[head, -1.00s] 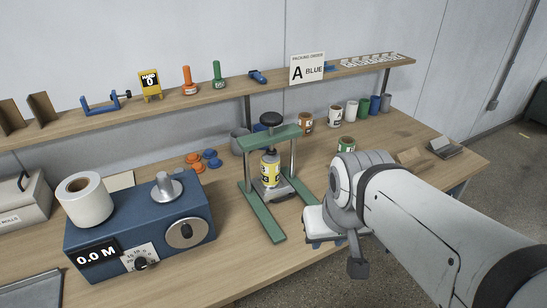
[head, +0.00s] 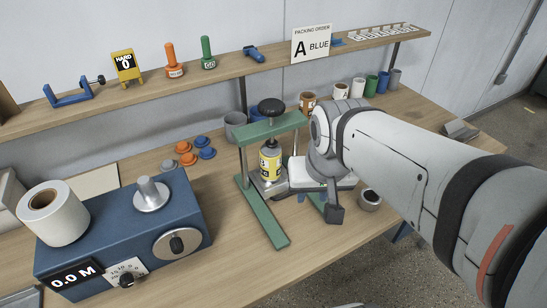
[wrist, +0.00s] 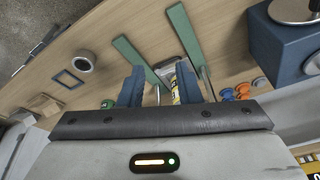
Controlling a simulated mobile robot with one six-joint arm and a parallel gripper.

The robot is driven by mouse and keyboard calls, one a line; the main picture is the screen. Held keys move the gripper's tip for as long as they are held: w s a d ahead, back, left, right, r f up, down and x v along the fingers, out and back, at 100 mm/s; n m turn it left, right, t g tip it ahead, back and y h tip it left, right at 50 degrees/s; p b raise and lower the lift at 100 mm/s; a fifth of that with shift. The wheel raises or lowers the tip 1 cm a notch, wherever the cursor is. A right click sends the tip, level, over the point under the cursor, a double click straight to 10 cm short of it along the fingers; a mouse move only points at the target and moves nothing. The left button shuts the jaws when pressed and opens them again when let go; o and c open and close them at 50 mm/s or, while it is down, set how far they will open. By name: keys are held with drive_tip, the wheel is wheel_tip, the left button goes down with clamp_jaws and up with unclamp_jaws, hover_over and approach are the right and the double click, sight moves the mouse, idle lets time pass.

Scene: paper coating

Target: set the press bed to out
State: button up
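The press (head: 262,210) is a green frame with a black knob on top, standing on the bench. A small can with a yellow label (head: 270,160) stands upright on its grey metal bed (head: 275,187), between the green rails. My gripper (head: 305,192) is just right of the press, partly hidden by my own wrist. In the wrist view, its two blue fingers (wrist: 160,70) are apart. The can (wrist: 180,88) shows close to the right finger, partly hidden by it. The bed (wrist: 166,70) shows between the fingertips; I cannot tell whether they touch it.
A blue machine (head: 125,240) with a white roll stands left of the press. Coloured caps (head: 188,159) lie between them. Several pots (head: 358,88) stand behind, and an open pot (head: 369,200) is right of my wrist. A shelf (head: 225,73) runs along the back.

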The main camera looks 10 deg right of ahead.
sight(283, 196)
drive_tip(key=w+f+m+b, duration=0.3)
drive_tip(key=w+f+m, duration=0.1)
drive_tip(key=w+f, duration=0.2)
drive_tip(key=w+a+f+m+g+b, duration=0.1)
drive_tip(key=w+f+m+b, duration=0.2)
drive_tip(key=w+f, duration=0.4)
drive_tip(key=w+f+m+b, duration=0.3)
drive_tip(key=w+f+m, duration=0.3)
drive_tip(key=f, duration=0.4)
drive_tip(key=shift+w+a+y+b, duration=0.15)
drive_tip(key=shift+w+y+b, duration=0.1)
drive_tip(key=shift+y+b, duration=0.1)
clamp_jaws()
